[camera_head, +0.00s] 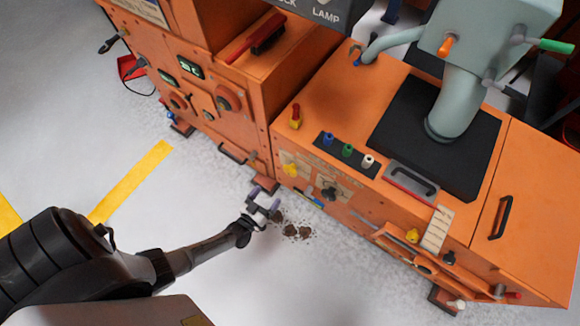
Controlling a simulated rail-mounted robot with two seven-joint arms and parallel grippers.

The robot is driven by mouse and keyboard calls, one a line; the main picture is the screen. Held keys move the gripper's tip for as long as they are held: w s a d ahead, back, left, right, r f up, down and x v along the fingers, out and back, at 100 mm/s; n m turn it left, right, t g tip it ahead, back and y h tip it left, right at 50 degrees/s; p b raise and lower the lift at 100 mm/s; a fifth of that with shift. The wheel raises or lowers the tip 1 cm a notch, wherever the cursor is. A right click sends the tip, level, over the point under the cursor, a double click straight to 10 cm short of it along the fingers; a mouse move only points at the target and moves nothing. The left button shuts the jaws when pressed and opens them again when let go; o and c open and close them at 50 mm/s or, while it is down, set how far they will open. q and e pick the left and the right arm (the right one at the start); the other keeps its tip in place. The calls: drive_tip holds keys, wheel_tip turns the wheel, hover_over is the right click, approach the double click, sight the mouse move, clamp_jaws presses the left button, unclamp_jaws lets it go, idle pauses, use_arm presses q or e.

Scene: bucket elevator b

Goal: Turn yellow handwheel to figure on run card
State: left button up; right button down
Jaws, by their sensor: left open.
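A yellow knob or small handwheel (289,170) sits on the front face of the right orange cabinet, near its left end. A second yellow knob (412,236) is further right on that face; I cannot tell which is the yellow handwheel. A pale paper card (437,229) with unreadable marks hangs over the cabinet's front edge. A beige label (335,182) is on the front face, also unreadable. My left gripper (265,200) is open and empty, in front of the cabinet, below and left of the first yellow knob, apart from it. My right gripper is out of view.
A black knob (329,193) is close to the left yellow one. Blue, green and white knobs (347,150) and a red-yellow switch (295,117) are on top. A black handle (503,217) sticks out at right. Brown dirt (297,231) lies on the floor.

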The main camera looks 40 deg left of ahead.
sight(288, 172)
use_arm(q)
drive_tip(key=w+b, duration=0.4)
drive_tip(key=w, duration=0.8)
drive_tip(key=shift+a, duration=0.15)
drive_tip(key=shift+w+a+b, duration=0.25)
drive_tip(key=shift+w+b, duration=0.15)
drive_tip(key=shift+w, duration=0.45)
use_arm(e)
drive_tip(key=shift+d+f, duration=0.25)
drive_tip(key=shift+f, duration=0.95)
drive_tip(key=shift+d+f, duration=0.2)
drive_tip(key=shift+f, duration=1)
use_arm(q)
drive_tip(key=shift+d, duration=0.1)
drive_tip(key=shift+c, duration=0.5)
drive_tip(key=c, duration=0.8)
